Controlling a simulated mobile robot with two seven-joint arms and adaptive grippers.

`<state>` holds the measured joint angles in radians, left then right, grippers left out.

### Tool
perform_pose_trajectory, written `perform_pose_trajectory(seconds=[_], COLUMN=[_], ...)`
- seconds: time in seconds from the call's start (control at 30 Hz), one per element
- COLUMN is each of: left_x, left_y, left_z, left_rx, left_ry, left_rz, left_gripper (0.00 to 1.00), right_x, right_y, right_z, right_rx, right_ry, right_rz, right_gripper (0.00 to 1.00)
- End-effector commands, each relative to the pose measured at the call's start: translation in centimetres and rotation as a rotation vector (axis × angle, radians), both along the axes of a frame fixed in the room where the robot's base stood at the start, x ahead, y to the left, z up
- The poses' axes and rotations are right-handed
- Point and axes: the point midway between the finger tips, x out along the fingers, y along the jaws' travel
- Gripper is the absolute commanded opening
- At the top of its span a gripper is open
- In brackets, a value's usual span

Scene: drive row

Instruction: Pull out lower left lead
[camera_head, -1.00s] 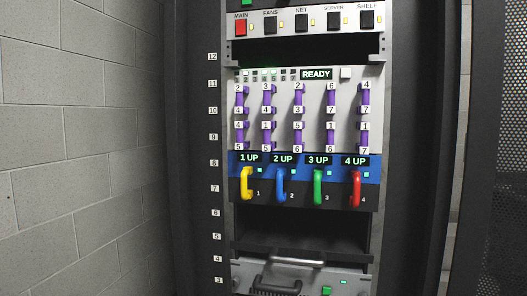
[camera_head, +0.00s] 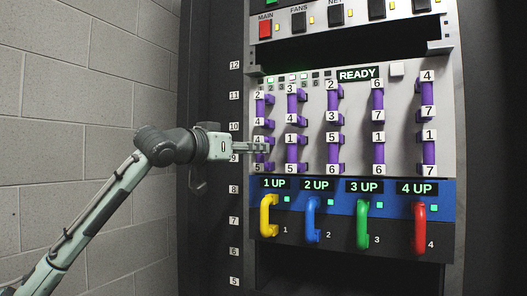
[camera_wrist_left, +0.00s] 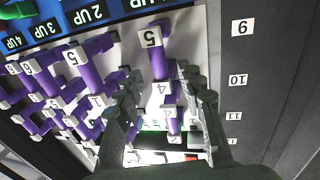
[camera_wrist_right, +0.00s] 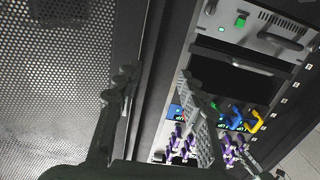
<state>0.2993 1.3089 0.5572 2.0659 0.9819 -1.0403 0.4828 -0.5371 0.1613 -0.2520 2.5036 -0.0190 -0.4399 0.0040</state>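The lower left lead is a purple bar between a white 4 tag and a white 5 tag (camera_head: 258,168), plugged into the grey panel (camera_head: 348,110). My left gripper (camera_head: 264,149) reaches in front of it from the left and hides part of it. In the left wrist view, which is upside down, the lead (camera_wrist_left: 159,62) stands between the two spread fingers of my left gripper (camera_wrist_left: 158,72); I cannot tell whether either touches it. The upper left lead (camera_head: 260,107) is plugged in just above. My right gripper (camera_wrist_right: 155,78) is open and empty, away from the leads.
More purple leads (camera_head: 291,150) stand close on the right. Yellow (camera_head: 267,215), blue (camera_head: 311,219), green (camera_head: 363,218) and red (camera_head: 419,228) handles stick out below. A READY display (camera_head: 360,75) is lit above. A perforated door (camera_wrist_right: 65,70) is beside my right gripper.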

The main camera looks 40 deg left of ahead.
Motion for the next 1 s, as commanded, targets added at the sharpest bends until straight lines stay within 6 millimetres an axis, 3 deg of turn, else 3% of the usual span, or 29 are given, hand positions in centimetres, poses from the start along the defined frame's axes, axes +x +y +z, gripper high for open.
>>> perform_pose_trajectory(seconds=[0.1, 0.33, 0.77, 1.0], left_x=[1.6, 3.2, 3.7, 3.7], left_y=[0.2, 0.4, 0.5, 0.4], left_z=[0.1, 0.0, -0.2, -0.2], left_rx=[0.003, 0.003, 0.001, 0.001], left_ry=[0.003, 0.003, 0.002, 0.002], left_rz=[0.001, 0.002, 0.001, 0.001], left_gripper=[0.38, 0.38, 0.38, 0.09], right_x=[-0.1, -0.6, -0.8, -0.8], right_y=[-1.1, -2.9, -3.4, -3.4], right_z=[-2.0, -5.0, -5.9, -5.9], right_rx=[-0.046, -0.106, -0.123, -0.123], right_ry=[0.097, 0.233, 0.276, 0.275], right_rz=[-0.021, -0.053, -0.064, -0.064], right_gripper=[0.40, 0.40, 0.40, 0.40])
